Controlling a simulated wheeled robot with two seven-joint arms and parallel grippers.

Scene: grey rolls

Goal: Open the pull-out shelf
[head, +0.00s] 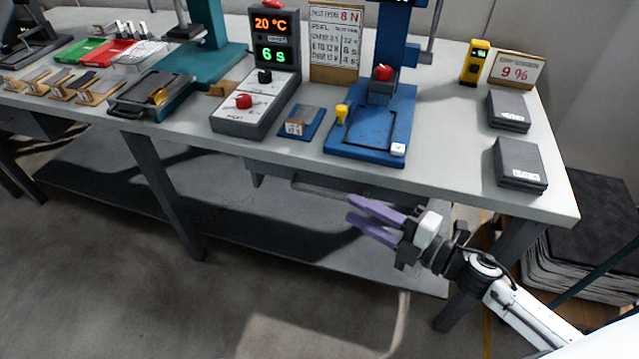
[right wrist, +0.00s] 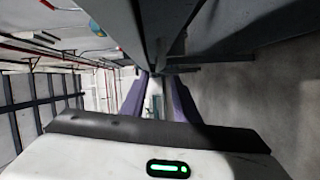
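The pull-out shelf (head: 270,170) shows as a thin grey front under the tabletop's front edge, close against the bench. A grey bar handle (head: 325,189) runs along it, its right part hidden behind my right gripper. My right gripper (head: 349,208) has purple fingers, spread apart and pointing left at the handle's height. In the right wrist view the two fingers (right wrist: 152,80) also stand apart, under a dark edge. I cannot tell whether they touch the handle. My left gripper is not in view.
The white bench top (head: 440,170) carries a blue press (head: 375,150), a control box (head: 255,115) and two dark grey blocks (head: 518,163). A lower shelf (head: 130,195) lies below. The floor in front is clear. Stacked sheets (head: 570,265) stand at the right.

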